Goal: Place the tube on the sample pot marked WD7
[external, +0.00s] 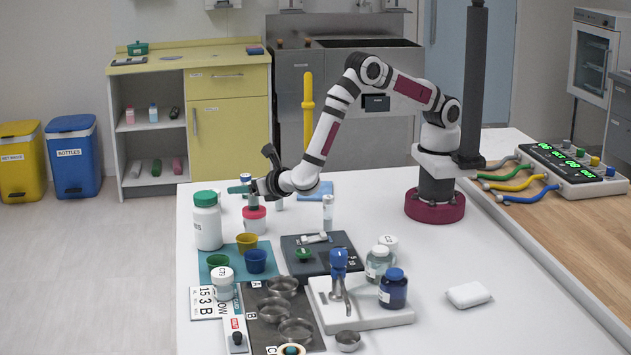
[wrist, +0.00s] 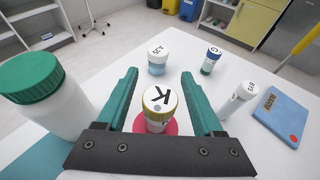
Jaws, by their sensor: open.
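My gripper (wrist: 160,80) has its green jaws open, with a gap on each side of a capped tube marked K (wrist: 158,100). It also shows in the external view (external: 247,188). The tube, with a white top and yellowish side, stands upright on a white pot with a red lid (external: 255,220). In the wrist view only the rim of that red lid (wrist: 172,126) shows around the tube's foot. The pot's front label is too small to read, so I cannot confirm WD7.
A green-capped white bottle (external: 207,222) stands close left of my gripper. Cups (external: 247,242) and bowls crowd the front.

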